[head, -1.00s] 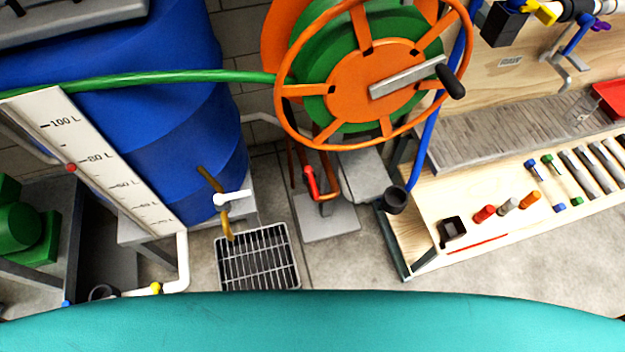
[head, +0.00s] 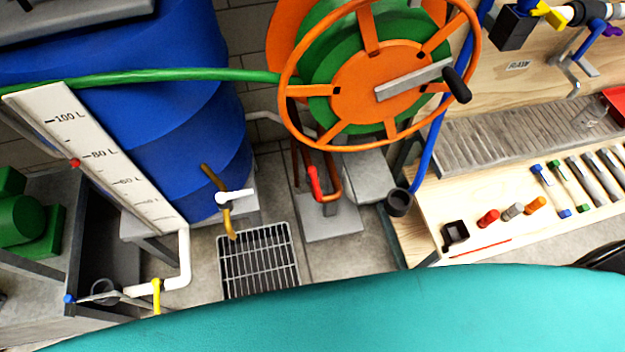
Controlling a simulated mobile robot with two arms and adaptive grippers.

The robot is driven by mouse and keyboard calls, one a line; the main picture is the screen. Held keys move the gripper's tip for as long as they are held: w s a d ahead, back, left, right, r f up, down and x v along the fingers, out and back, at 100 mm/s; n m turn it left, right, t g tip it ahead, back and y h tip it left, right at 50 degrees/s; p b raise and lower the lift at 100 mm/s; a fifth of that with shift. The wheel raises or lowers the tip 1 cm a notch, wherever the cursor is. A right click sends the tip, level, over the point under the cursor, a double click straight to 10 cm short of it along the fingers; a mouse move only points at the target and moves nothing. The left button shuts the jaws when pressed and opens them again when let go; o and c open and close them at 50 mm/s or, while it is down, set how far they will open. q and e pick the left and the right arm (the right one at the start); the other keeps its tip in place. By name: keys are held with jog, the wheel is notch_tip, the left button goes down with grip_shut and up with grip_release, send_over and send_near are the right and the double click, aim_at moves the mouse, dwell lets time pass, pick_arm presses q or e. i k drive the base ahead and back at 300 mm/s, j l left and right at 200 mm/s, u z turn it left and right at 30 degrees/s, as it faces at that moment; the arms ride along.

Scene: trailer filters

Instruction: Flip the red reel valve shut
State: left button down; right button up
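The red reel valve (head: 314,181) is a small red lever on the copper-coloured pipe (head: 333,186) below the hose reel. The lever stands roughly upright, slightly tilted, beside the pipe's bend. The orange hose reel (head: 380,82) with a green hose (head: 180,76) is above it, with a grey crank and black knob at its right. Neither gripper shows in the head view.
A floor grate (head: 258,262), a white-handled brass tap (head: 232,197) and the blue tank (head: 190,110) are left of the valve. A wooden bench (head: 480,215) with several filters and tools is at right. My teal body fills the bottom edge.

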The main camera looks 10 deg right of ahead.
aim_at(311, 170)
jog(key=l+u, duration=0.25)
jog(key=l, duration=0.2)
jog(key=k+l+u, duration=0.1)
jog(key=l+u, duration=0.15)
jog(key=l, duration=0.15)
jog(key=k+l+u, duration=0.1)
jog(key=l+u, duration=0.15)
jog(key=l, duration=0.2)
jog(key=k+l, duration=0.1)
jog(key=l, duration=0.5)
jog(key=k+l, duration=0.15)
jog(key=l, duration=0.15)
jog(key=u, duration=0.05)
